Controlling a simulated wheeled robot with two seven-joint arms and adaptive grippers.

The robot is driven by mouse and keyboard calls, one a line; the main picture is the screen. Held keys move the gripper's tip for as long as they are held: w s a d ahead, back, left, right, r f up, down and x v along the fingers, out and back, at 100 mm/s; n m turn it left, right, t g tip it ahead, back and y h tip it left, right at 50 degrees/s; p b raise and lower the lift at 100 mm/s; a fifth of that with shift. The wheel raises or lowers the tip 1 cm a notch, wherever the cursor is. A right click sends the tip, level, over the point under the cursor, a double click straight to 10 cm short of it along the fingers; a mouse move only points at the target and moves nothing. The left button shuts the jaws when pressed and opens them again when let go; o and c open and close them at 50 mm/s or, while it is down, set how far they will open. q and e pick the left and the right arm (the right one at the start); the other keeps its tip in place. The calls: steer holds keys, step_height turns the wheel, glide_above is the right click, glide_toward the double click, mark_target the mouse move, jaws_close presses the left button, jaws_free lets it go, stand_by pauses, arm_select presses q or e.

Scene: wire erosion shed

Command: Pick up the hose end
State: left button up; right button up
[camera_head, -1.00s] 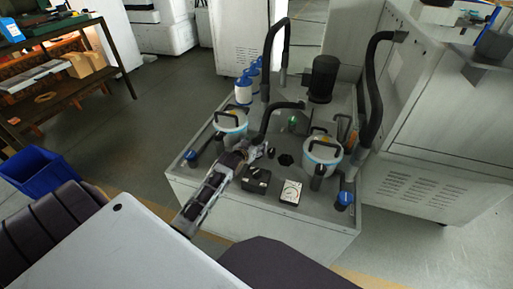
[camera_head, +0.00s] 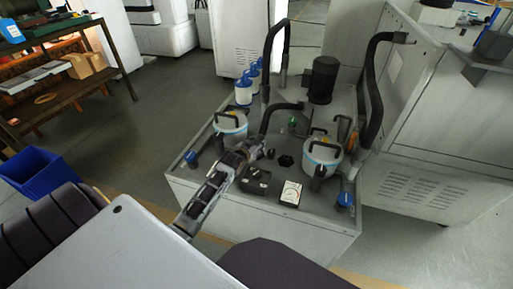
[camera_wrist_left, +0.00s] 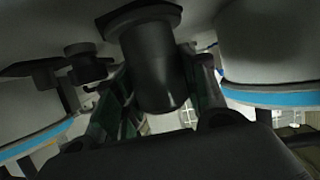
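The black hose (camera_head: 270,120) arches over the top of the grey machine cabinet and comes down toward my left gripper (camera_head: 248,150). In the left wrist view its end, a dark cylinder (camera_wrist_left: 155,72), sits between the two fingers of my left gripper (camera_wrist_left: 160,95). The fingers stand apart, one on each side of it, and look open; firm contact on both sides does not show. In the head view the gripper hides the lowest part of the hose. My right gripper is not in view.
A black box (camera_head: 257,181) and a dial gauge (camera_head: 291,193) stand in front. A black motor-like cylinder (camera_head: 322,80) stands behind.

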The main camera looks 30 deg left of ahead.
mark_target(256, 140)
arm_select(q)
jaws_close()
steer(key=shift+w+r, duration=0.1)
steer(key=shift+r, duration=0.1)
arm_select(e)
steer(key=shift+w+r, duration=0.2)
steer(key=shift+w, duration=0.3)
arm_select(q)
steer(key=shift+r, duration=0.1)
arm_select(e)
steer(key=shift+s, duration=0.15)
arm_select(q)
steer(key=shift+r, duration=0.8)
step_height(256, 140, up, 7)
steer(key=shift+f+p, duration=0.15)
steer(key=shift+p, duration=0.85)
steer(key=shift+r, duration=0.75)
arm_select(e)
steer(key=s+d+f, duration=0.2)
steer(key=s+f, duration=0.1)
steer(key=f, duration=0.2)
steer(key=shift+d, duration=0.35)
arm_select(q)
steer(key=shift+d+f, duration=0.1)
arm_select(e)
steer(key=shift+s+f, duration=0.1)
